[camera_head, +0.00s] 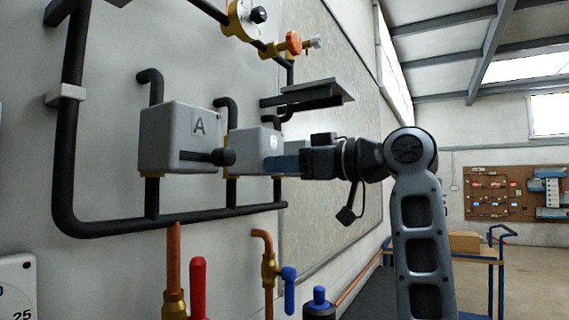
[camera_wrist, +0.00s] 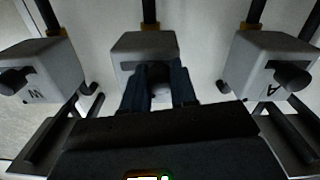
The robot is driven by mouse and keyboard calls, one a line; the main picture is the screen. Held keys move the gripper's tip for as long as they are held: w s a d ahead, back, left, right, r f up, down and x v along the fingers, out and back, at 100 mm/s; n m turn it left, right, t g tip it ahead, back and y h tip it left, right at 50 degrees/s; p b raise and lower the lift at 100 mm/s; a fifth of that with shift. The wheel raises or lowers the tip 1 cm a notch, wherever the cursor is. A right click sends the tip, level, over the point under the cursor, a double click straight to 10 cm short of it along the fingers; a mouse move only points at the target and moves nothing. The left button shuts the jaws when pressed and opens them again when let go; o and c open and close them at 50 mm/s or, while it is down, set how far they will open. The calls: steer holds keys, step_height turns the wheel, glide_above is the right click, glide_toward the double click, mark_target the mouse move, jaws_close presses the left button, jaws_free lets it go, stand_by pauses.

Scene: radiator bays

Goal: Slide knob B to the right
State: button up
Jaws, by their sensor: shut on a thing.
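A grey box (camera_head: 178,130) marked A has a black knob (camera_head: 222,157) on a slot in its front. To its right stands a second grey box (camera_head: 248,140), the middle one in the wrist view (camera_wrist: 143,47); its letter is not readable, and I take it as B. My gripper (camera_head: 272,165) is at the front of this box, its fingers also seen in the wrist view (camera_wrist: 161,85). They are shut on knob B (camera_wrist: 161,93), which is mostly hidden between them. The knob's place along its slot is hard to tell.
In the wrist view, box A (camera_wrist: 270,65) is on the right and another lettered box (camera_wrist: 42,68) on the left, each with a black knob. Black pipes (camera_head: 150,222) run below the boxes. A dark shelf (camera_head: 308,95) juts out above my gripper.

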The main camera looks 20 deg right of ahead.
jaws_close()
steer(key=shift+w+d, duration=0.6)
steer(key=shift+d, duration=0.25)
steer(key=shift+w+d, duration=0.55)
steer(key=shift+d, duration=0.25)
steer(key=o, duration=0.8)
jaws_free()
steer(key=shift+b+v, duration=0.85)
steer(key=shift+v, duration=3)
